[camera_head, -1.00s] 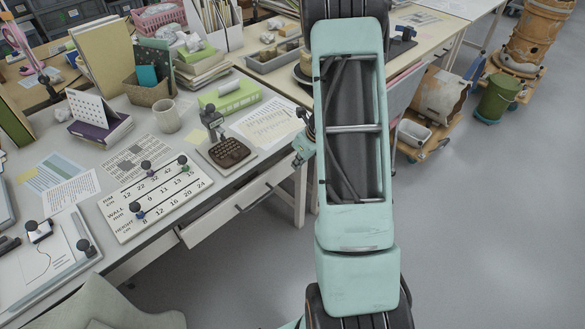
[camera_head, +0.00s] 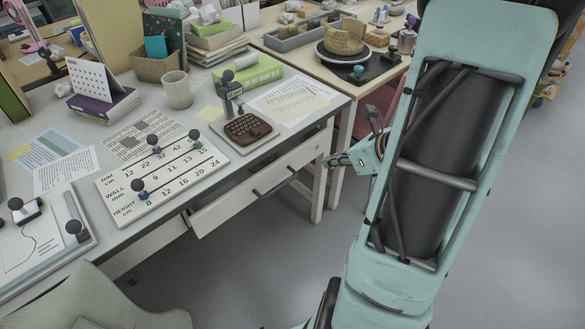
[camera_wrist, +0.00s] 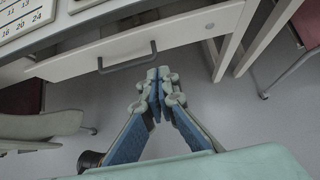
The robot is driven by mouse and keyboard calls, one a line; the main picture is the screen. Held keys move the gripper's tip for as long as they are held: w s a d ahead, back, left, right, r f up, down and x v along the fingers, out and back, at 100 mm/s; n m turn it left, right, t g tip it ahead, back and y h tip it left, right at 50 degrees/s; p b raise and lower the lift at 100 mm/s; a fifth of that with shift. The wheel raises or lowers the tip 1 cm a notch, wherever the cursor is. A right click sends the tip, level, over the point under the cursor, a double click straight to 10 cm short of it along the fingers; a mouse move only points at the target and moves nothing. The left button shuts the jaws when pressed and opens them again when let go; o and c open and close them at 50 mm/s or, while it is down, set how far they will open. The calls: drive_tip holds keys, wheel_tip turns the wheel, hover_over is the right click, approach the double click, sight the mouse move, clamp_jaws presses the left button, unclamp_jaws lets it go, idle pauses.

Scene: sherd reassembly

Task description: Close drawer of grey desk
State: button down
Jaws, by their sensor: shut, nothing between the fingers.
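The grey desk (camera_head: 60,120) stands at the left in the head view. Its white drawer (camera_head: 225,208) is pulled partly out below the desktop edge. In the wrist view, a dark gap shows behind the drawer front (camera_wrist: 75,66). A dark bar handle (camera_head: 275,180) is on the front; it also shows in the wrist view (camera_wrist: 127,58). My gripper (camera_head: 330,160) is shut and empty, to the right of the handle in the head view. In the wrist view its fingertips (camera_wrist: 158,75) point at the drawer front, just right of the handle; I cannot tell whether they touch it.
On the desktop are a lettered board with sliders (camera_head: 165,175), a mug (camera_head: 177,90), a brown keypad (camera_head: 248,128) and papers. A chair (camera_head: 100,300) stands in front at the lower left. A second table (camera_head: 310,75) is behind.

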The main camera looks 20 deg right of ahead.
drive_tip(key=b, duration=0.5)
approach(291, 159)
drive_tip(key=shift+t, duration=0.3)
drive_tip(key=x, duration=0.5)
drive_tip(key=shift+s+f, duration=0.25)
drive_tip(key=shift+f, duration=0.25)
drive_tip(key=shift+w+a, duration=0.2)
drive_tip(key=shift+w, duration=0.2)
drive_tip(key=w, duration=0.2)
drive_tip(key=w+a, duration=0.1)
drive_tip(key=w, duration=0.1)
drive_tip(key=shift+a, duration=0.25)
drive_tip(key=shift+r, duration=0.2)
